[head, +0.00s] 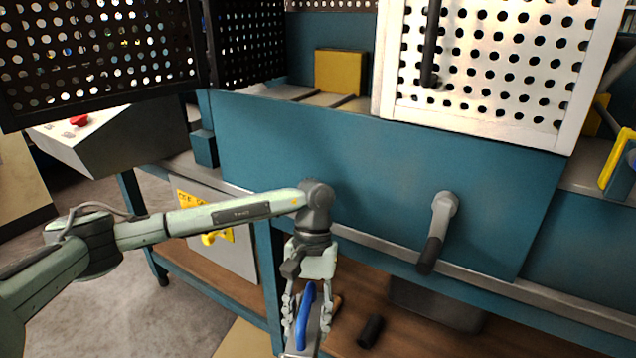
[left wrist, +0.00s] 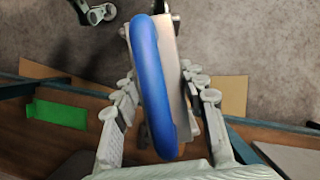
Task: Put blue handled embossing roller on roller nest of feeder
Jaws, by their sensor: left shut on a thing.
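The embossing roller has a blue handle (head: 304,316) and a grey metal body. My left gripper (head: 307,318) is shut on it, low in front of the machine. In the left wrist view the blue handle (left wrist: 152,85) shows large between the fingers (left wrist: 160,105), with the pale metal body beside it. The feeder's roller nest cannot be made out for certain; a teal machine (head: 380,170) with perforated guards stands behind the gripper. My right gripper is not in view.
A white perforated guard (head: 490,60) stands above the teal front panel. A grey crank handle (head: 438,232) sticks out from the panel. A dark cylinder (head: 370,331) lies on the wooden lower shelf (head: 400,342). A control box (head: 110,135) with a red button stands left.

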